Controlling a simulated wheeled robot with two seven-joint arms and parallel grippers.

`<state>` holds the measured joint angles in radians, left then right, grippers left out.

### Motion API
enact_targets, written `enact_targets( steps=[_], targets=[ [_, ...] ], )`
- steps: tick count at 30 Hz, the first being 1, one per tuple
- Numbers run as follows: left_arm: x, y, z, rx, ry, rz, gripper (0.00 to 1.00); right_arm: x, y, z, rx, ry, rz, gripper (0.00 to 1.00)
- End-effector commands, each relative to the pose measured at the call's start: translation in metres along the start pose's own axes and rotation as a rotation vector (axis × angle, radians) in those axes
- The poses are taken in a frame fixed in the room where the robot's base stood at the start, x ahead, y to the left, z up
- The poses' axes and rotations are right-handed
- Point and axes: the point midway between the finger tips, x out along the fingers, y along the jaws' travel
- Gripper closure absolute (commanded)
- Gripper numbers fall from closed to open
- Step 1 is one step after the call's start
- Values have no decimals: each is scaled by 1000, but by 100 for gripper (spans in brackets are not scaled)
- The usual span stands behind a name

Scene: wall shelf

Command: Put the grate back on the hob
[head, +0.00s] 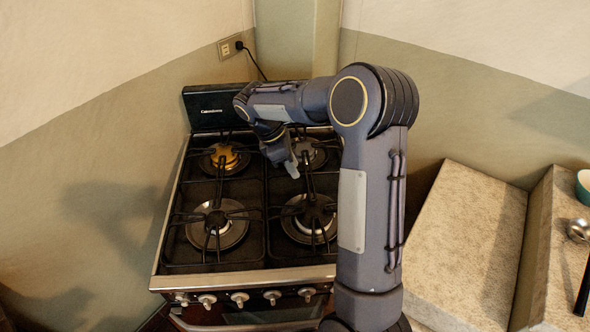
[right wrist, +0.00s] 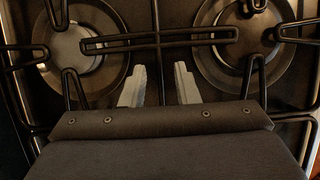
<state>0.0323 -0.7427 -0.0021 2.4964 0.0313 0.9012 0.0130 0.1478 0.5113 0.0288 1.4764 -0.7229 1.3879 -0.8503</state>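The hob (head: 253,262) is a black gas stove top with several burners. A black wire grate (head: 212,222) lies over the left burners. Another black grate (head: 308,210) is over the right burners, partly hidden by my right arm; I cannot tell whether it sits fully flat. My right gripper (head: 292,166) is above the right half of the hob, pointing down. In the right wrist view its two pale fingers (right wrist: 160,85) are apart with nothing held between them. A grate bar (right wrist: 112,45) passes just beyond the fingertips. My left gripper is not in view.
The stove's back panel (head: 214,108) rises behind the hob, near a wall socket (head: 230,46). Control knobs (head: 240,299) line the front. A speckled counter (head: 465,245) stands to the right, with a bowl (head: 584,184) and a ladle (head: 581,240) at its far side.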

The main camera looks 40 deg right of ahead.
Motion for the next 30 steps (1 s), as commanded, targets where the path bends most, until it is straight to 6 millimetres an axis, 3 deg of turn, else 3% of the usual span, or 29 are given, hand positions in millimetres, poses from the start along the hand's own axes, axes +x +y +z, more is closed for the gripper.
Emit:
enact_targets(
  steps=[9, 19, 23, 30],
  targets=[
    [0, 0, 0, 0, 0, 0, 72, -69, 0, -1, -1, 3, 3, 72],
    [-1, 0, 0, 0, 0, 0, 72, -99, -9, 5, 30, 34, 6, 72],
    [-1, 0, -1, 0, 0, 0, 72, -106, -39, 18, 133, 142, 16, 72],
    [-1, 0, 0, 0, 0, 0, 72, -107, -132, 35, 455, 453, -25, 72]
  ],
)
